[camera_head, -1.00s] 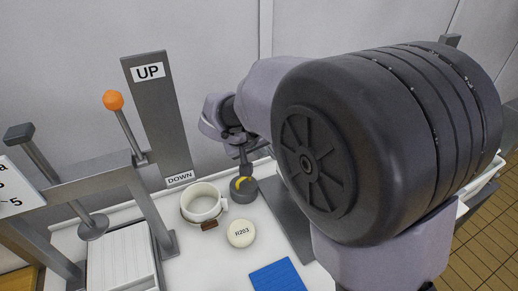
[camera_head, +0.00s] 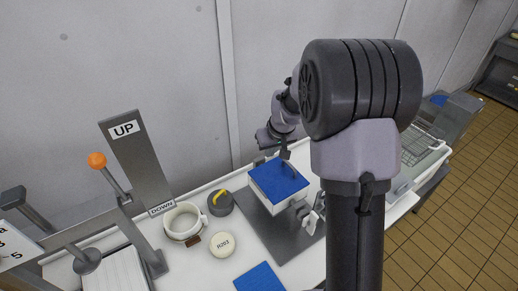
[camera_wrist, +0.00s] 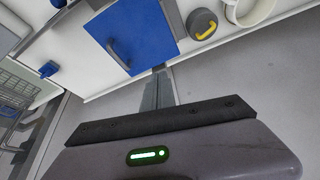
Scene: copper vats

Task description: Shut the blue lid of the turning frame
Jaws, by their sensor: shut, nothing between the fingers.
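The blue lid (camera_head: 278,178) has a dark arched handle and lies over a white box, the turning frame (camera_head: 288,208), on a grey plate. It looks roughly flat on the box, but I cannot tell whether it is fully shut. In the wrist view the blue lid (camera_wrist: 150,35) fills the upper middle, with its handle towards its left side. My gripper (camera_head: 284,154) is at the far edge of the lid, its fingers shut and empty. In the wrist view my gripper (camera_wrist: 160,72) points at the lid's near edge; I cannot tell whether it touches.
A dark round weight with a yellow handle (camera_head: 220,202), a white cup (camera_head: 183,221) and a white disc marked R203 (camera_head: 222,245) stand left of the box. A blue mat (camera_head: 260,278) lies in front. A lever with an orange knob (camera_head: 97,160) rises at the left.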

